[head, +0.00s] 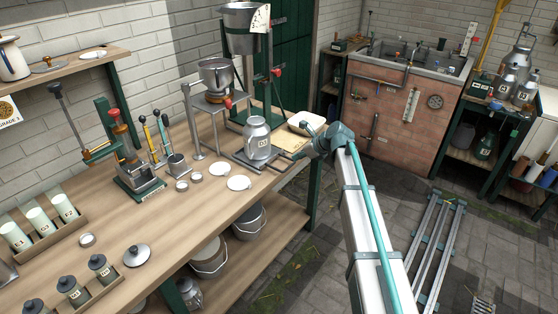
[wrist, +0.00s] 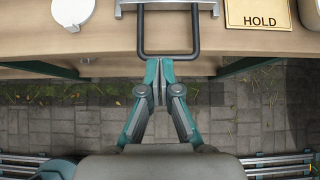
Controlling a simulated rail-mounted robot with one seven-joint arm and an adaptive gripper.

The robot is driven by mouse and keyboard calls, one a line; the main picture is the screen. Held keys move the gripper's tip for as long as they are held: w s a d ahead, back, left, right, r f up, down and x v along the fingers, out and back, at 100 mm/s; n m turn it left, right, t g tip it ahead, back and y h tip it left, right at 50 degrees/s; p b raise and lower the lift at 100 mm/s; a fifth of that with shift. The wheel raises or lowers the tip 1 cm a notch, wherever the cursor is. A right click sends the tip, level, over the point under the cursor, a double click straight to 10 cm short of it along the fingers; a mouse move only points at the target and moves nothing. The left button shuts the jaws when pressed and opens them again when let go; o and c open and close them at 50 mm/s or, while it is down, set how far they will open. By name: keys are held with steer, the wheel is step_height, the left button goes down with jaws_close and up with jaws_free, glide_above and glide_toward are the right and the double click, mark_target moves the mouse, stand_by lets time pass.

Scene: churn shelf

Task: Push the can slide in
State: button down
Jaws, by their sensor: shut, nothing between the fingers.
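The can slide (head: 247,163) is a flat metal tray on the bench, with a grey milk can (head: 257,138) standing upright on it. In the wrist view, the slide's pale edge (wrist: 166,4) is at the top, and its dark U-shaped handle (wrist: 196,30) sticks out toward me, with its crossbar near the bench's front edge. My gripper (wrist: 159,72) is shut and empty, its fingertips just in front of the crossbar, slightly left of its middle. I cannot tell whether they touch it. In the head view my gripper (head: 313,149) is partly hidden by the wrist.
A yellow HOLD plate (wrist: 259,12) lies right of the slide, with a pale basin (head: 306,122) beyond it. A white disc (wrist: 72,11) lies to the left. A stand with a steel pail (head: 243,28) rises behind the can.

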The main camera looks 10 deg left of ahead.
steer(key=p+x, duration=0.2)
steer(key=x, duration=0.7)
steer(key=shift+w+a+f, duration=0.15)
steer(key=shift+a+f, duration=0.05)
steer(key=shift+a, duration=0.05)
steer(key=shift+w+a+f+p, duration=0.1)
steer(key=shift+w+a+p, duration=0.25)
steer(key=shift+a, duration=0.15)
steer(key=shift+w+a+f+p, duration=0.1)
steer(key=shift+w+a+p, duration=0.2)
steer(key=shift+a, duration=0.25)
steer(key=shift+w+a, duration=0.35)
steer(key=shift+a, duration=0.4)
